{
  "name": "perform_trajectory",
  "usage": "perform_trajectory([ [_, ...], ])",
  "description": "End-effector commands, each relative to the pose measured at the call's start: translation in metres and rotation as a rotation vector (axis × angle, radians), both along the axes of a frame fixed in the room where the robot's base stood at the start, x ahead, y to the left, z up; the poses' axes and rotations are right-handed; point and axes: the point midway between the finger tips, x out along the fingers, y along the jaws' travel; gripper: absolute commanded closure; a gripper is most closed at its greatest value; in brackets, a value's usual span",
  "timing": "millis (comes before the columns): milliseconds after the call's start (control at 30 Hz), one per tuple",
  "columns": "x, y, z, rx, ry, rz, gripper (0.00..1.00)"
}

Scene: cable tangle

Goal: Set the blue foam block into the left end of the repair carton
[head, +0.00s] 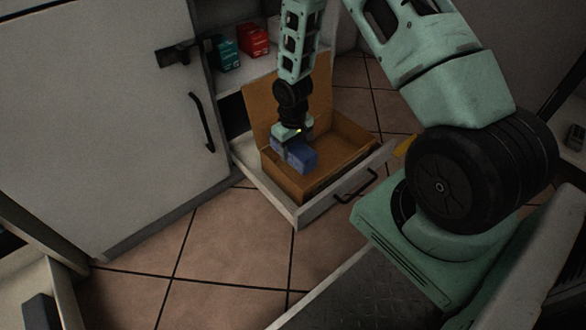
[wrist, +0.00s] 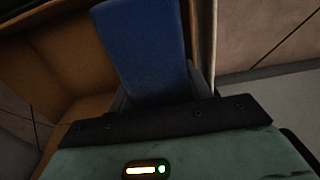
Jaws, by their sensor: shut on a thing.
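The blue foam block (head: 301,156) is held in my gripper (head: 289,142), over the left part of the open repair carton (head: 331,172). The block also shows in the wrist view (wrist: 146,48), extending out from the jaws. My gripper (wrist: 160,95) is shut on it; the fingers are mostly hidden by the block and the gripper body. The brown carton stands in an open drawer, its back flap upright. I cannot tell whether the block touches the carton floor or walls.
The carton sits in a pulled-out white drawer (head: 296,213) with a dark handle. A white cabinet door (head: 95,110) stands at the left. Teal (head: 226,53) and red (head: 253,40) boxes sit on the shelf behind. Tiled floor (head: 225,240) is clear in front.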

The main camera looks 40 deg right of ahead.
Motion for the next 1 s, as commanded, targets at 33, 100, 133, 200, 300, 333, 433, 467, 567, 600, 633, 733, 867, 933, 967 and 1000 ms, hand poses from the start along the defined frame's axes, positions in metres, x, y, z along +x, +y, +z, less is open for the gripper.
perform_trajectory([
  [33,0.000,0.000,-0.013,0.000,0.000,0.000,0.72],
  [100,0.000,0.000,-0.019,0.000,0.000,-0.001,0.72],
  [133,0.000,0.000,-0.021,0.000,0.000,-0.001,0.72],
  [200,0.000,0.000,-0.028,0.000,0.000,-0.002,0.72],
  [300,0.000,0.000,-0.043,0.000,0.000,-0.001,0.72],
  [333,0.000,0.000,-0.048,0.000,0.000,-0.001,0.72],
  [433,0.000,0.000,-0.055,-0.001,0.000,0.000,0.72],
  [467,0.000,0.000,-0.055,-0.001,0.000,0.000,0.72],
  [567,0.000,0.000,-0.053,-0.001,-0.001,-0.001,0.72],
  [600,0.000,0.000,-0.052,-0.001,-0.001,-0.001,0.72],
  [633,0.000,0.000,-0.052,-0.001,-0.001,-0.001,0.72],
  [733,0.000,0.000,-0.054,0.000,0.000,-0.001,0.72],
  [867,0.000,0.000,-0.058,-0.001,0.000,-0.001,0.72],
  [933,0.000,0.000,-0.060,-0.001,0.000,-0.002,0.72],
  [967,0.000,0.000,-0.061,-0.001,0.000,-0.002,0.72],
  [1000,0.000,0.000,-0.062,-0.001,0.000,-0.002,0.72],
])
